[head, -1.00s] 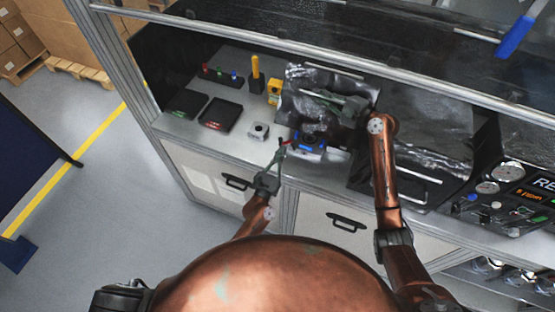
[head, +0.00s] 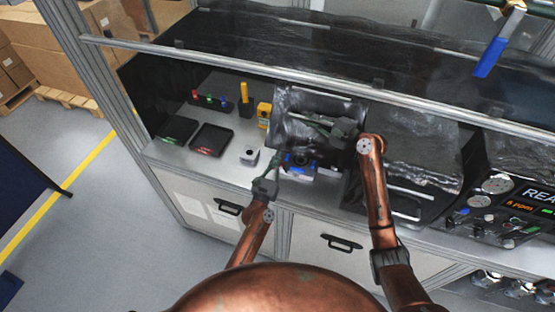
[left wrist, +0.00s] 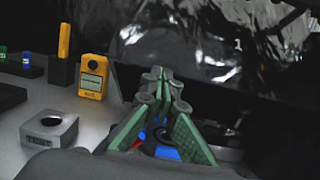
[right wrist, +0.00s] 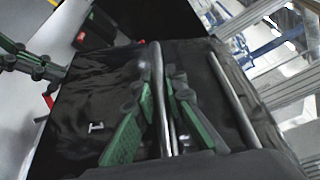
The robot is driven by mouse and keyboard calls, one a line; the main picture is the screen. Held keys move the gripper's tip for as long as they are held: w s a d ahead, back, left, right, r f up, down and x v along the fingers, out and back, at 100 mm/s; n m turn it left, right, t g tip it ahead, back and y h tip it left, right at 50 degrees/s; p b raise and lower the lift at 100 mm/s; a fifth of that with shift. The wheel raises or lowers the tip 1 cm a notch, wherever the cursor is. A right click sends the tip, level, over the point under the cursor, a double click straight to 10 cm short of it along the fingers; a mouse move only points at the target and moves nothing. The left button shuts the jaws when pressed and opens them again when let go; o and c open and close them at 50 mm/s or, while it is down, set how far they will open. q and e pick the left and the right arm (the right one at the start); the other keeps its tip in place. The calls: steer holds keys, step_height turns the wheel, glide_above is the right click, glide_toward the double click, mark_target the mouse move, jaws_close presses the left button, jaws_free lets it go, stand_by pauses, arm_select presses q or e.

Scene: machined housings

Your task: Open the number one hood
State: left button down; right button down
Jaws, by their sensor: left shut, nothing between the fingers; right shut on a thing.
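The number one hood (head: 293,127) is a dark, glossy, crumpled-looking cover. It is raised, and a fixture with blue parts (head: 297,166) shows below its front. A "1" mark shows on the hood in the left wrist view (left wrist: 222,60) and in the right wrist view (right wrist: 75,120). My right gripper (head: 322,124) is at the hood, shut on its metal bar handle (right wrist: 157,60). My left gripper (head: 276,160) is shut and empty, in front of the fixture and just left of it. In the left wrist view its fingers (left wrist: 160,78) partly hide the blue parts.
A second dark hood (head: 420,160) is down to the right, beside a control panel (head: 510,205). A grey housing (head: 249,156), a yellow device (head: 264,112) and dark trays (head: 212,138) sit on the bench left of the hood. A metal rail (head: 260,72) crosses above.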

arm_select(q)
steer(key=shift+w+r, duration=0.25)
steer(key=shift+r, duration=0.25)
steer(key=shift+w+r, duration=0.2)
steer(key=shift+r, duration=0.3)
arm_select(e)
steer(key=shift+s+a+f, duration=0.1)
steer(key=shift+s+a, duration=0.05)
steer(key=shift+a, duration=0.05)
arm_select(q)
steer(key=shift+d, duration=0.15)
arm_select(e)
steer(key=c, duration=2.3)
jaws_free()
arm_select(q)
steer(key=shift+d, duration=0.1)
arm_select(e)
steer(key=o, duration=0.3)
steer(key=shift+d+f, duration=0.15)
steer(key=shift+o, duration=0.2)
arm_select(q)
steer(key=shift+f, duration=0.1)
